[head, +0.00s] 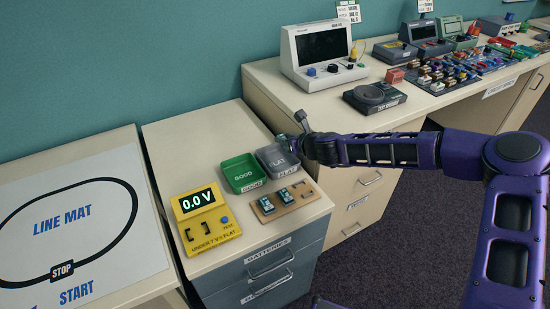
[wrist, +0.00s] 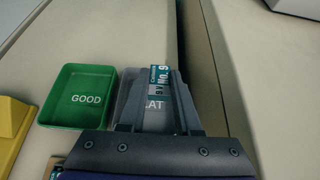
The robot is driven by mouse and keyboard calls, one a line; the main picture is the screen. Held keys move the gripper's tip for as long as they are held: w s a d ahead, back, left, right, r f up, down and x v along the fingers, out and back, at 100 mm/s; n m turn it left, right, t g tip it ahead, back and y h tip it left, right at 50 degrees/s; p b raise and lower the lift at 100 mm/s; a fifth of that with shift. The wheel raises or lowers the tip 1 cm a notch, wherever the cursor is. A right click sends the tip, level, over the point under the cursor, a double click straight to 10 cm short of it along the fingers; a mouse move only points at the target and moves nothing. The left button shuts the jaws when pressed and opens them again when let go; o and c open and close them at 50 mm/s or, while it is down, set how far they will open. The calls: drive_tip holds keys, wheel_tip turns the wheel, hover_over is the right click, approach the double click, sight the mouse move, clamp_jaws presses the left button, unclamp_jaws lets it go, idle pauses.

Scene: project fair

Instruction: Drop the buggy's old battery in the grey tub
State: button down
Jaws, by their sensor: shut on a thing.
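My gripper (wrist: 160,85) is shut on a battery (wrist: 158,74) with a teal and grey label reading "No. 9" and "9V". In the wrist view the battery overlaps the grey tub (wrist: 128,92), whose "FLAT" lettering is partly covered by the fingers. In the head view the grey tub (head: 272,160) sits at the back right of the battery cabinet, and my gripper (head: 303,128) is at its right back edge. The height of the battery over the tub is hard to tell. I cannot make out the buggy.
A green "GOOD" tub (head: 243,172) stands left of the grey one. A yellow tester (head: 206,218) reading 0.0 V and a wooden board (head: 281,203) with two batteries are in front. The line mat (head: 65,225) lies left. A bench (head: 290,97) with devices stands behind right.

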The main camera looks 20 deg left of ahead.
drive_tip(key=shift+f+b, duration=2)
drive_tip(key=shift+f, duration=0.95)
drive_tip(key=c, duration=0.5)
unclamp_jaws()
drive_tip(key=shift+d, duration=0.1)
drive_tip(key=p+v, duration=0.2)
drive_tip(key=v, duration=1.5)
drive_tip(key=shift+s+r, duration=0.1)
drive_tip(key=shift+s, duration=0.15)
